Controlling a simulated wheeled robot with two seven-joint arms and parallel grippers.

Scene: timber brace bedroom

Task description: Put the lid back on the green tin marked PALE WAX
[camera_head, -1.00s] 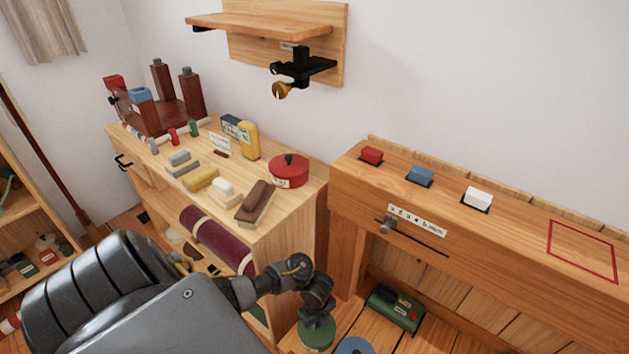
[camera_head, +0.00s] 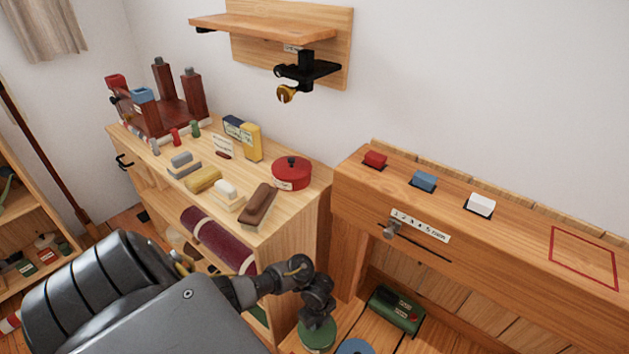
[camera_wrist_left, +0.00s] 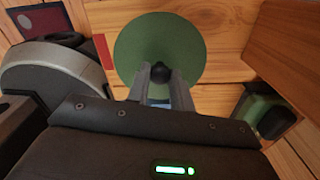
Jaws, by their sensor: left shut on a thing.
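My left gripper (camera_head: 318,303) hangs low in front of the wooden cabinet, fingers pointing down. It is shut on the black knob (camera_wrist_left: 159,72) of a round green lid (camera_head: 317,336). In the left wrist view the lid (camera_wrist_left: 150,38) is a flat green disc seen from above, held just beyond the fingertips. Whether it touches anything below cannot be told. A green tin marked PALE WAX cannot be made out: no such lettering is readable, and the lid covers what is under it. My right gripper is not in view.
A blue disc (camera_head: 355,347) lies close right of the lid, cut by the frame edge. A green box-like object (camera_head: 397,309) is on the floor under the bench (camera_head: 480,232). A red lidded tin (camera_head: 291,174) stands on the cabinet top. Small tins stand on the left shelf (camera_head: 14,221).

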